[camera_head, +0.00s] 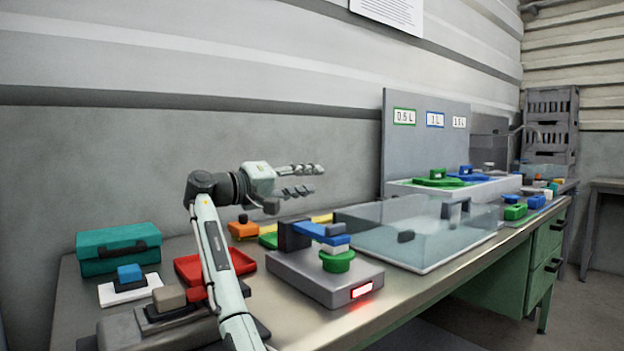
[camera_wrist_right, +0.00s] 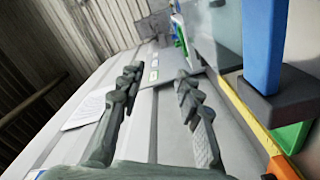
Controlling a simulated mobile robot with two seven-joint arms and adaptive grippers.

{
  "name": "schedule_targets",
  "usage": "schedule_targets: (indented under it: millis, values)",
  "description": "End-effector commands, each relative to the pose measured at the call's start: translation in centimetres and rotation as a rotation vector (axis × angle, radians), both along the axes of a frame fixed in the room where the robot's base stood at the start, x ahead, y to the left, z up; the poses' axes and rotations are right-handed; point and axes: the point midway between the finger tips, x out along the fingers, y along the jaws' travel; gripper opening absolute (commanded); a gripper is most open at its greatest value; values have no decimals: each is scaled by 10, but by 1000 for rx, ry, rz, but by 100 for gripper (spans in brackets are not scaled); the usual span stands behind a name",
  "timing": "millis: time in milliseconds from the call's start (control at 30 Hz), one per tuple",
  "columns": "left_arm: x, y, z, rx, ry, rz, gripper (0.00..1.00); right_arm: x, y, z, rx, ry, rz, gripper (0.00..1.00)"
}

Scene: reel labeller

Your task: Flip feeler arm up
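The grey labeller (camera_head: 300,276) stands on the workbench, with a red lit display (camera_head: 361,291) on its front. A blue arm (camera_head: 318,231), which looks like the feeler arm, reaches from a dark post (camera_head: 293,236) over a green round part (camera_head: 337,261). It lies roughly level. My right gripper (camera_head: 304,180) is open and empty, above and behind the labeller, apart from it. In the right wrist view its fingers (camera_wrist_right: 160,90) are spread with nothing between them. A blue bar (camera_wrist_right: 262,45) on a dark block shows right of them. My left gripper is out of view.
A clear-walled tray (camera_head: 420,243) stands right of the labeller. A red tray (camera_head: 228,262), a teal case (camera_head: 118,249) and small blocks lie to the left. A grey panel (camera_head: 425,140) with volume labels rises behind. The air above the labeller is free.

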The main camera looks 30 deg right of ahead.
Motion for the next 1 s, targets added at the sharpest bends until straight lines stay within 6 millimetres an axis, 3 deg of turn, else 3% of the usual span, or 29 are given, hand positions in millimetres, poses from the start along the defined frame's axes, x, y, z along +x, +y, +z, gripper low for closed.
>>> schedule_targets:
  millis: [133,433,733,1000]
  values:
    - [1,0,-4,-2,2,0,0,1,-14,0,1,0,-1,34]
    - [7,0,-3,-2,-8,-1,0,1,-16,0,1,-1,1,34]
    - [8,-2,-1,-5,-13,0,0,1,-16,0,1,-1,1,0]
    - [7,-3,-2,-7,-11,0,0,1,-16,0,1,-1,1,0]
